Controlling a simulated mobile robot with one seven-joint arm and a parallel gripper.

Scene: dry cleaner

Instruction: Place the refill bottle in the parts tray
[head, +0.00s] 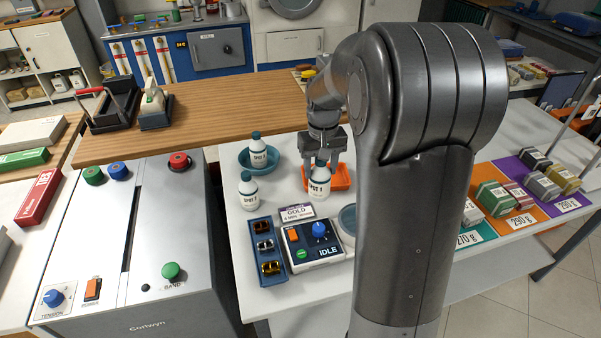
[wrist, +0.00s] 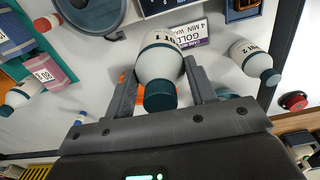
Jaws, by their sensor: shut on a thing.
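My gripper (head: 322,158) is shut on a white bottle (head: 319,186) with a dark teal cap and a SPOT label. In the wrist view this bottle (wrist: 161,58) stands between the two fingers (wrist: 158,90), cap towards the camera. An orange tray (head: 343,178) is right behind and beside it in the head view; I cannot tell whether the bottle is over or touching it. A blue compartment tray (head: 256,256) holding several small coloured pieces lies nearer, to the left. Which tray is the parts tray is not marked.
A similar bottle (head: 258,157) stands in a teal bowl (head: 242,160), and another (head: 247,191) stands on the white table. A control box (head: 313,250) reading IDLE and a GOLD sign (head: 297,212) are in front. My arm hides the middle.

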